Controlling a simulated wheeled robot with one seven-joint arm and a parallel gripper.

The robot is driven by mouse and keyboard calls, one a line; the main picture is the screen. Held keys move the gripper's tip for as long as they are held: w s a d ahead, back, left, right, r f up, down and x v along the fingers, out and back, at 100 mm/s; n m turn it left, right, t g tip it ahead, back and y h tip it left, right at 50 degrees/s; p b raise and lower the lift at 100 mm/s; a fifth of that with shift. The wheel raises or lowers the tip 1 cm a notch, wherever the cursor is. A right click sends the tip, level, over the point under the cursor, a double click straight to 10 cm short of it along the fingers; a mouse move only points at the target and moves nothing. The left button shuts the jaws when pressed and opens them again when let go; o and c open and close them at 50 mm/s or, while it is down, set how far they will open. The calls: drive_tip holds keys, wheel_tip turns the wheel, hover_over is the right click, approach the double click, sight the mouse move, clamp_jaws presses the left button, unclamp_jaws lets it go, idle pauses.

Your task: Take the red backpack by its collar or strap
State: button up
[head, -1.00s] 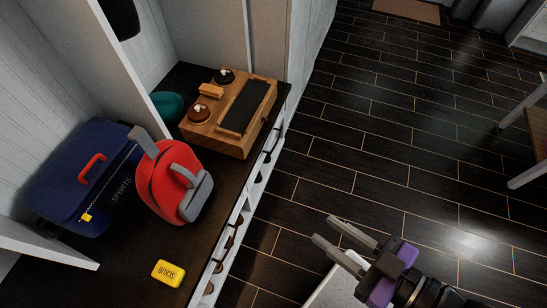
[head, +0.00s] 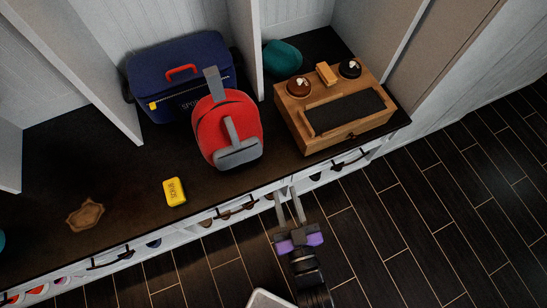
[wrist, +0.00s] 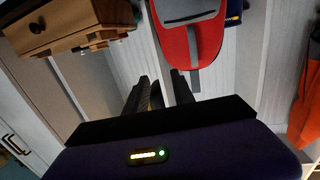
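The red backpack (head: 243,118) with grey straps stands on the dark bench top, in front of the blue sports bag. A grey strap sticks up at its top and another grey band runs down its front. My gripper (head: 288,190) is in front of the bench edge, below and to the right of the backpack, apart from it. Its two fingers are spread with nothing visible between them. In the wrist view the backpack (wrist: 207,40) is beyond the fingers (wrist: 163,92), upside down and cut off by the top edge.
A blue sports bag (head: 205,58) is behind the backpack. A wooden box (head: 290,120) with brushes and tins stands to its right. A yellow scrub block (head: 174,191) and a brown cloth-like piece (head: 86,215) lie left. White dividers (head: 243,40) rise behind.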

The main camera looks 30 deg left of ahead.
sight(237, 144)
drive_tip(key=w+a+b, duration=0.1)
drive_tip(key=w+a, duration=0.2)
drive_tip(key=a, duration=0.3)
drive_tip(key=w+a+n+g+y+b, duration=0.1)
drive_tip(key=w+a+b, duration=0.1)
drive_tip(key=a, duration=0.5)
drive_tip(key=w+a+y+b, duration=0.1)
drive_tip(key=w+a, duration=0.2)
drive_tip(key=a, duration=0.3)
drive_tip(key=shift+w+a+f+n+g, duration=0.2)
drive_tip(key=shift+w+a+n+g, duration=0.1)
drive_tip(key=shift+w+n, duration=0.1)
clamp_jaws()
drive_tip(key=shift+a+r, duration=0.1)
drive_tip(key=shift+r, duration=0.1)
drive_tip(key=shift+r+p, duration=2.45)
drive_tip(key=shift+r, duration=0.5)
